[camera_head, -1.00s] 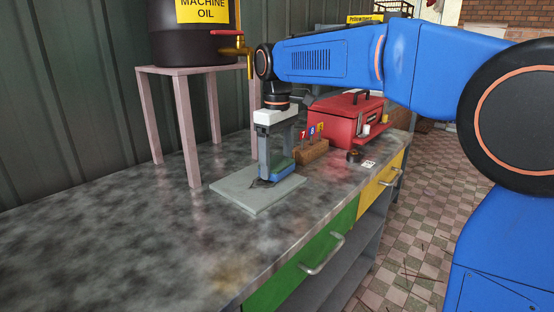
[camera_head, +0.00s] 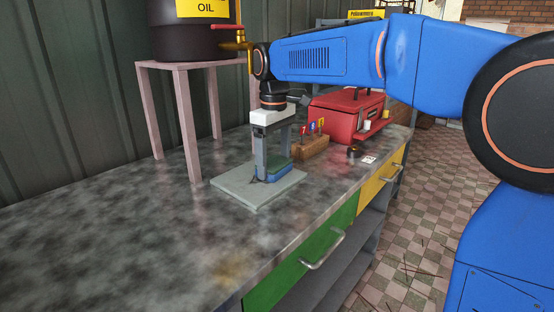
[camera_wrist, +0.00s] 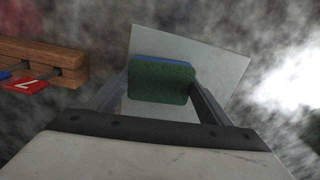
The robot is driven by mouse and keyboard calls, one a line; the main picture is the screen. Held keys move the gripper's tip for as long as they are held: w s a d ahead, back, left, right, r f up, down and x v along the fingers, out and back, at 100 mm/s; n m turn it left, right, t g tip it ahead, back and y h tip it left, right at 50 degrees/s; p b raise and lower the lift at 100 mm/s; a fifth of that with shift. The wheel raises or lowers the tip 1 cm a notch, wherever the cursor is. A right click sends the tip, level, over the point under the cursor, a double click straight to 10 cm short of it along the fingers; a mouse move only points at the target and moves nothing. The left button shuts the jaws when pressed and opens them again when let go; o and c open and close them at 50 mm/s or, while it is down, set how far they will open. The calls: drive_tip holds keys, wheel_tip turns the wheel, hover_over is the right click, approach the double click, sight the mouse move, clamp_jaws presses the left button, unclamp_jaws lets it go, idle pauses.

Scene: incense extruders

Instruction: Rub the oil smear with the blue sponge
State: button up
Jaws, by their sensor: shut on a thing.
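The blue sponge (camera_head: 281,173) with a green face is between the two fingers of my gripper (camera_head: 272,167). In the wrist view, the sponge (camera_wrist: 160,84) shows its green side and a blue strip, with a finger at each end. It is down at the grey plate (camera_head: 243,193), which lies flat on the counter; I cannot tell how firmly it presses. A small dark mark, perhaps the oil smear (camera_head: 257,180), shows on the plate beside the near finger. The sponge and finger hide part of that area.
A wooden block (camera_head: 312,148) with numbered tags stands just behind the plate. A red toolbox (camera_head: 345,115) is farther back. A pink stand (camera_head: 188,130) with a machine oil drum (camera_head: 197,45) is at left. The near counter (camera_head: 130,240) is clear, with a yellowish stain (camera_head: 230,272).

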sight(249, 187)
drive_tip(key=shift+s+a+f, duration=0.1)
drive_tip(key=shift+s+a, duration=1.6)
drive_tip(key=shift+s, duration=0.3)
drive_tip(key=shift+s+a+f, duration=0.15)
drive_tip(key=shift+s+a, duration=0.15)
drive_tip(key=shift+a, duration=0.25)
drive_tip(key=shift+s+a+f, duration=0.1)
drive_tip(key=shift+s+a, duration=0.15)
drive_tip(key=shift+a, duration=0.25)
drive_tip(key=shift+c, duration=0.2)
drive_tip(key=shift+s+a, duration=0.15)
drive_tip(key=shift+a, duration=0.05)
drive_tip(key=shift+c, duration=1)
drive_tip(key=shift+s+a+f, duration=0.1)
drive_tip(key=shift+s+a, duration=0.35)
drive_tip(key=shift+s, duration=0.2)
drive_tip(key=shift+c, duration=0.2)
